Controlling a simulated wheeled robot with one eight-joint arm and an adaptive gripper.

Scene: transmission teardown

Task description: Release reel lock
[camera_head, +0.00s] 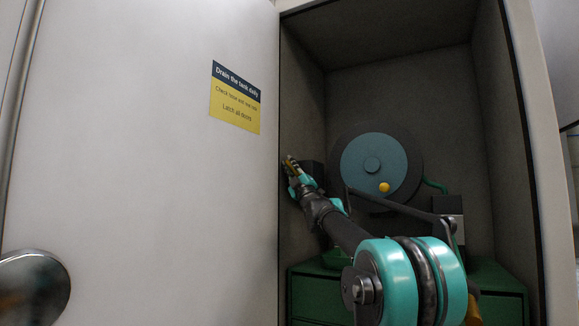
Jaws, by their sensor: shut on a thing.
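The reel (372,167) is a blue disc with a dark rim at the back of the open cabinet. A yellow knob (384,187) sits low on its face. A dark block (314,173) stands just left of the reel. My gripper (290,162) is at the cabinet's left side, in front of and left of this block. It is shut on a small part there, which looks like the reel lock. The fingers and arm hide most of that part, so its shape and position cannot be told.
The cabinet door (150,190) stands at left, with a yellow and dark blue sign (235,97). Green drawers (500,290) fill the cabinet's bottom. A grey and black box (449,215) and a green hose (435,186) are right of the reel. The cabinet's upper space is clear.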

